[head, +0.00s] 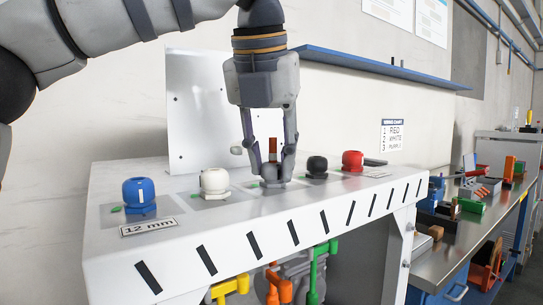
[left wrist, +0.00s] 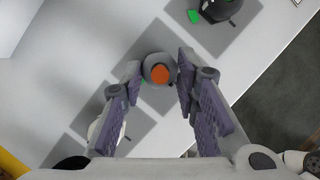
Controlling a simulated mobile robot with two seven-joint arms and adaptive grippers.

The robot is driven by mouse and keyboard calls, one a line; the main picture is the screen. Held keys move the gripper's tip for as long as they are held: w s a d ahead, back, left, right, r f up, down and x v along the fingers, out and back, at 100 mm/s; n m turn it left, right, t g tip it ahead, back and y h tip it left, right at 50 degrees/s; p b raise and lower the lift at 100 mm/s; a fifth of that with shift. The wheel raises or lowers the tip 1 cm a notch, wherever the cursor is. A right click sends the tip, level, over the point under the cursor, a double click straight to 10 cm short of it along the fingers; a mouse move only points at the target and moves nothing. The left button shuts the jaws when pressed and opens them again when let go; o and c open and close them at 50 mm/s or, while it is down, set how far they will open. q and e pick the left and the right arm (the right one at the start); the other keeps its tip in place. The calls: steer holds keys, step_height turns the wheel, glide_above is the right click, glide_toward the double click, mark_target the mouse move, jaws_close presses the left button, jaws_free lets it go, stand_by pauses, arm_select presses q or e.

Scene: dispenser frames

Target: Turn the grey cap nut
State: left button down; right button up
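The grey cap nut (head: 271,172) sits on the sloping white panel (head: 180,240), in the middle of a row of coloured nuts. It is partly hidden by my fingers in the head view. In the left wrist view the grey cap nut (left wrist: 147,64) shows from above, with an orange-brown upright piece (left wrist: 160,75) at its centre. That piece (head: 272,146) rises between the fingers in the head view. My left gripper (head: 271,177) points down with one finger on each side of the nut, and both fingertips appear to touch it. My right gripper is not in view.
Blue (head: 139,194) and white (head: 215,180) nuts stand to the left; black (head: 317,166) and red (head: 352,160) nuts stand to the right. A "12 mm" label (head: 148,227) lies near the blue nut. A blue shelf (head: 370,68) is behind, and a cluttered workbench (head: 455,225) is at right.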

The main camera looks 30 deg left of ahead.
arm_select(q)
steer(key=shift+m, duration=0.3)
steer(key=m, duration=0.1)
steer(key=m+h, duration=0.1)
steer(key=m, duration=0.1)
steer(key=m+h, duration=0.1)
steer(key=shift+a+m, duration=0.25)
steer(key=shift+m, duration=0.05)
steer(key=m+h, duration=0.1)
steer(key=m, duration=0.1)
steer(key=m+h, duration=0.1)
steer(key=m, duration=0.2)
steer(key=shift+w+a+g, duration=0.1)
steer(key=shift+a+g, duration=0.1)
steer(key=shift+g, duration=0.1)
steer(key=m, duration=0.3)
steer(key=m+g+h, duration=0.1)
steer(key=m, duration=0.1)
steer(key=shift+w+a+m+g, duration=0.1)
steer(key=shift+w+m+g, duration=0.05)
steer(key=shift+m+g, duration=0.2)
steer(key=m+g, duration=0.1)
steer(key=m, duration=0.1)
steer(key=m+h, duration=0.1)
steer(key=m, duration=0.2)
steer(key=shift+w+g, duration=0.15)
steer(key=shift+g, duration=0.2)
steer(key=c, duration=1.2)
jaws_free()
steer(key=shift+c, duration=0.2)
